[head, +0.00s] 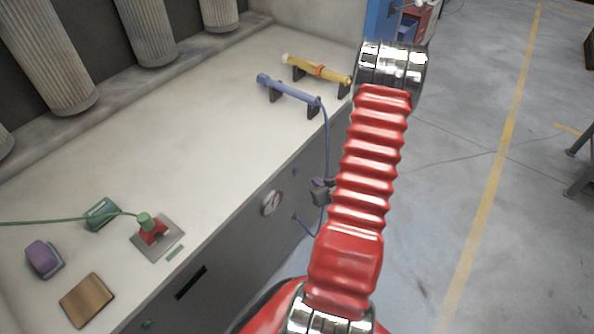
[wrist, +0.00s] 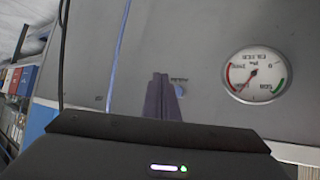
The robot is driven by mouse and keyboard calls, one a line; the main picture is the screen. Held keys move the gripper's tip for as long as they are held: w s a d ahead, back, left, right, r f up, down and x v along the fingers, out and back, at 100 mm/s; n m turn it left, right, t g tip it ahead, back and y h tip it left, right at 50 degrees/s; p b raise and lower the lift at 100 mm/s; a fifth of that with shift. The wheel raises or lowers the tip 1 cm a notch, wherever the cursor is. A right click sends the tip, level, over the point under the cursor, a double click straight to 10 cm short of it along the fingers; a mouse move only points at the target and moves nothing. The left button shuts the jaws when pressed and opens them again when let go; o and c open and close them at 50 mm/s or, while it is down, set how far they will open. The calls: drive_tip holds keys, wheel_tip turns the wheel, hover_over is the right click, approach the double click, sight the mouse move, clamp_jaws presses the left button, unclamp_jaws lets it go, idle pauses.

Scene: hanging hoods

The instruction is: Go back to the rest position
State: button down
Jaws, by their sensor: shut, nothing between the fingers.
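My gripper (wrist: 162,98) is shut and empty in the wrist view. Its fingers point at the grey front panel (wrist: 200,30) of the bench, left of a round gauge (wrist: 257,74). I cannot tell whether the fingertips touch the panel. In the head view, my gripper (head: 320,192) shows only in part beside my red arm, which hides the rest. It is in front of the bench's front side, to the right of the gauge (head: 271,203).
On the bench top (head: 220,130) are a blue cylinder (head: 289,90) and a yellow cylinder (head: 318,69) on black stands. A blue hose (head: 326,145) hangs down the front. A green cable (head: 70,219) runs to a green plug (head: 145,220). Open floor (head: 455,130) lies right.

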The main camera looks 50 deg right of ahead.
idle(0.4)
drive_tip(key=s+a+f+m+g+y, duration=0.1)
drive_tip(key=s+a+f+g, duration=0.15)
drive_tip(key=s, duration=0.25)
drive_tip(key=s+a+f+m+g+y, duration=0.1)
drive_tip(key=s+g, duration=0.3)
drive_tip(key=s, duration=0.1)
drive_tip(key=w+a+r+n+t+y, duration=0.1)
drive_tip(key=w+a+r+n, duration=0.1)
drive_tip(key=a+r, duration=1.7)
drive_tip(key=w+a+r+n+t+y, duration=0.1)
drive_tip(key=w+a+r+n, duration=0.2)
drive_tip(key=a+r, duration=1.5)
wheel_tip(320, 180, up, 4)
drive_tip(key=shift+a+f+n+y, duration=0.1)
drive_tip(key=shift+a+n+y, duration=0.3)
drive_tip(key=shift+n, duration=0.6)
